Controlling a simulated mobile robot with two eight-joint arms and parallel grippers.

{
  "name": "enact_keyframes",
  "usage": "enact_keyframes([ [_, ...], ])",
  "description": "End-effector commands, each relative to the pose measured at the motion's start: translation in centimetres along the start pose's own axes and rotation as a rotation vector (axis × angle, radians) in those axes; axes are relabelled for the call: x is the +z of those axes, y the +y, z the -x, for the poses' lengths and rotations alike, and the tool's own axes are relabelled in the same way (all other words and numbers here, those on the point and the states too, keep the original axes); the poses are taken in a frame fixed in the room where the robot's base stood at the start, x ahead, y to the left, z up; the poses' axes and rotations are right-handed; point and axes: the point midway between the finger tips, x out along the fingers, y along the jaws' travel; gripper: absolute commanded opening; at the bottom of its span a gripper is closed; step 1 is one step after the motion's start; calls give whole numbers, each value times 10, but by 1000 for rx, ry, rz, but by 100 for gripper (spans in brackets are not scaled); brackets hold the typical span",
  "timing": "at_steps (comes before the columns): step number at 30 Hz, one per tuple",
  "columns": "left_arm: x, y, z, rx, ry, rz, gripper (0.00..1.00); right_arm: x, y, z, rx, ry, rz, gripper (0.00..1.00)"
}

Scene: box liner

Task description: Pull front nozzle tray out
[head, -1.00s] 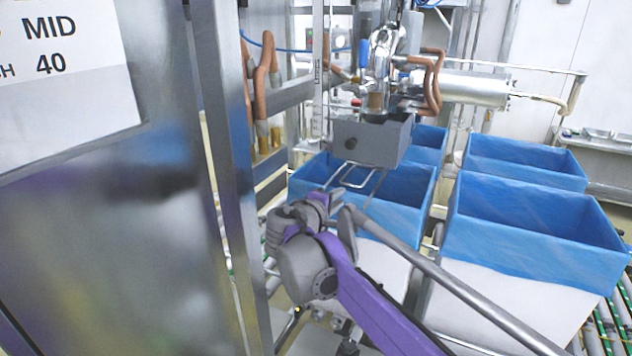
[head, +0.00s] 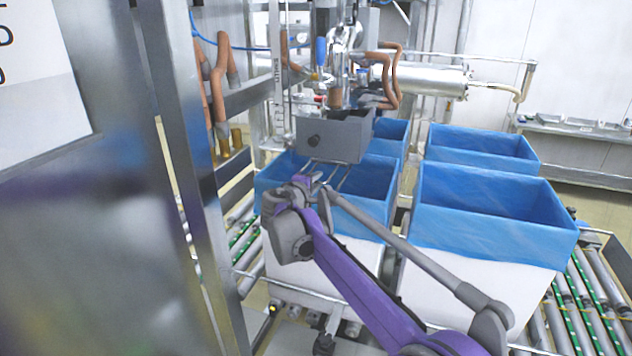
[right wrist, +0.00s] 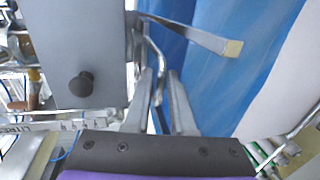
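The front nozzle tray (head: 335,137) is a grey box with a dark round knob, under the filling nozzle (head: 337,95) and above the front left blue-lined box. Its wire handle (head: 343,180) extends toward me. My right gripper (head: 318,182) is at the handle, below the tray's front. In the right wrist view the tray (right wrist: 75,50) is at upper left, and the handle rod (right wrist: 158,65) runs down between the two fingers of my right gripper (right wrist: 160,85). The fingers stand apart with a gap around the rod; firm contact is not visible. My left gripper is not in view.
Blue-lined white boxes stand on the roller conveyor, including the front left (head: 280,185) and front right (head: 495,215). A metal post (head: 180,130) and cabinet panel stand close on the left. Copper-coloured hoses (head: 218,85) hang near the nozzle.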

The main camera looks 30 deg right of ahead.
Motion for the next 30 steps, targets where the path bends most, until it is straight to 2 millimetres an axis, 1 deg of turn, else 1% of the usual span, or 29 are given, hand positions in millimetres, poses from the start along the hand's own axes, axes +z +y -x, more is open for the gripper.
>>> enact_keyframes([
  [5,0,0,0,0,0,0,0,0,0,0,0,0,0,23],
  [6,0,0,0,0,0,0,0,0,0,0,0,0,0,19],
  [8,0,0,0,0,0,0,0,0,0,0,0,0,0,8],
  [9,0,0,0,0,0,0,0,0,0,0,0,0,0,1],
  [10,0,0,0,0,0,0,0,0,0,0,0,0,0,0],
  [30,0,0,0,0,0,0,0,0,1,0,1,0,0,0],
])
